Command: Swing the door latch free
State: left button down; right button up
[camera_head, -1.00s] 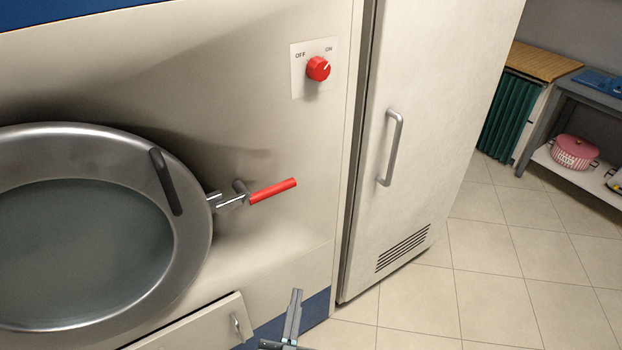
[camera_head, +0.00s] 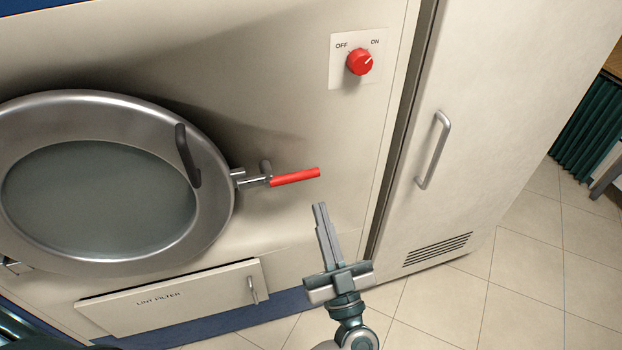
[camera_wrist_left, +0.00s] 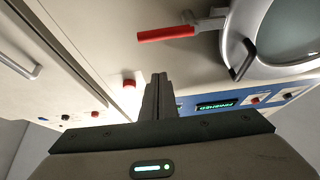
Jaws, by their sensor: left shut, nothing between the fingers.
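The door latch (camera_head: 295,176) has a red grip pointing right and a metal pivot beside the door's rim. The round door (camera_head: 215,215) has a grey metal ring, dark glass and a dark handle (camera_head: 187,155), and looks closed. My left gripper (camera_head: 320,205) is shut and empty, fingers pointing up, a little below the red grip's right end and apart from it. In the left wrist view, the latch (camera_wrist_left: 165,33) lies beyond the shut fingertips (camera_wrist_left: 158,78), with the door ring (camera_wrist_left: 235,40) to its right. My right gripper is not in view.
A red OFF/ON knob (camera_head: 360,62) sits above the latch. A lint filter panel (camera_head: 190,295) is below the door. A tall cabinet with a bar handle (camera_head: 433,150) stands to the right. Tiled floor (camera_head: 500,300) is open at the lower right.

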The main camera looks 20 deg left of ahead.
pick_arm(q)
jog(key=shift+w+r, duration=0.1)
notch_tip(320, 180, up, 5)
jog(key=p, duration=0.5)
send_over(309, 177)
jog(key=s+d, duration=0.1)
jog(key=s, duration=0.2)
jog(key=shift+d, duration=0.1)
jog(key=f, duration=0.2)
jog(key=shift+w+a+f, duration=0.3)
jog(key=shift+w, duration=0.1)
jog(key=shift+w+a+f, duration=0.1)
jog(key=shift+f, duration=0.65)
jog(key=shift+w+f+h, duration=0.1)
jog(key=shift+w+h, duration=0.05)
jog(key=shift+h, duration=0.15)
